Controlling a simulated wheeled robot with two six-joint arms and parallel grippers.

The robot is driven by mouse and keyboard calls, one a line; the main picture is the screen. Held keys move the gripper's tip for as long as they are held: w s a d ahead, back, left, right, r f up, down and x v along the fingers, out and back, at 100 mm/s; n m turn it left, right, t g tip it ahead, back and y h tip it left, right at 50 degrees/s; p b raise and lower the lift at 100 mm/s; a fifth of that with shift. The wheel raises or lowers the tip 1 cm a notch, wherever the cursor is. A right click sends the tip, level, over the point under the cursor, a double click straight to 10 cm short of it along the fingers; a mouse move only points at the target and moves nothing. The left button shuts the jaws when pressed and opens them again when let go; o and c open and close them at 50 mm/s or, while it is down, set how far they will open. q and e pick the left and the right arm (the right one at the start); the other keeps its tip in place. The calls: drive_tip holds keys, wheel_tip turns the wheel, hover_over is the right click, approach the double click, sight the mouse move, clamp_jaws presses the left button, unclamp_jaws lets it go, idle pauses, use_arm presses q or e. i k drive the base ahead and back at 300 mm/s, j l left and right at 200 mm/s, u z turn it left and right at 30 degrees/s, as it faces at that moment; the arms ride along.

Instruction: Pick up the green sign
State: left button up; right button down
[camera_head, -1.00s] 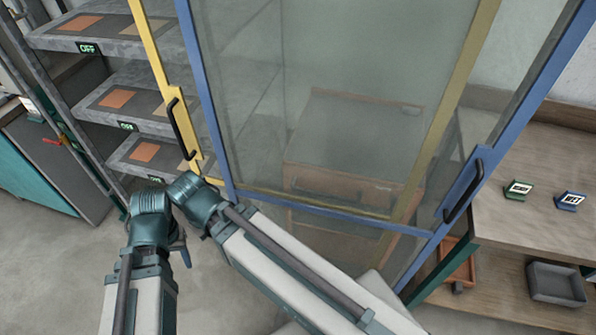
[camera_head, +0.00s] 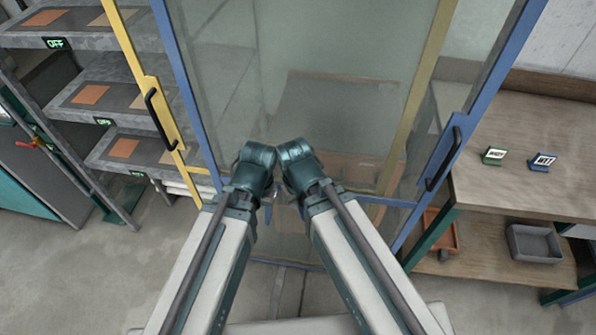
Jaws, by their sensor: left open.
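The green sign (camera_head: 493,156) is a small tilted stand with a white face and dark lettering. It sits on the wooden top of the shelf unit at the right. A similar blue sign (camera_head: 543,162) stands just right of it. Both of my arms reach forward in the lower middle, with their joints close together. A small part of my left gripper (camera_head: 269,208) shows between them, open and well to the left of the green sign. My right gripper is hidden behind its arm.
A glass cabinet with a yellow-framed door (camera_head: 150,85) and a blue-framed door (camera_head: 452,150) stands ahead. Grey shelves (camera_head: 90,100) with orange squares stand at the left. A grey bin (camera_head: 535,243) is on the lower right shelf, below the wooden top (camera_head: 520,195).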

sight(493, 155)
drive_tip(key=z, duration=1.85)
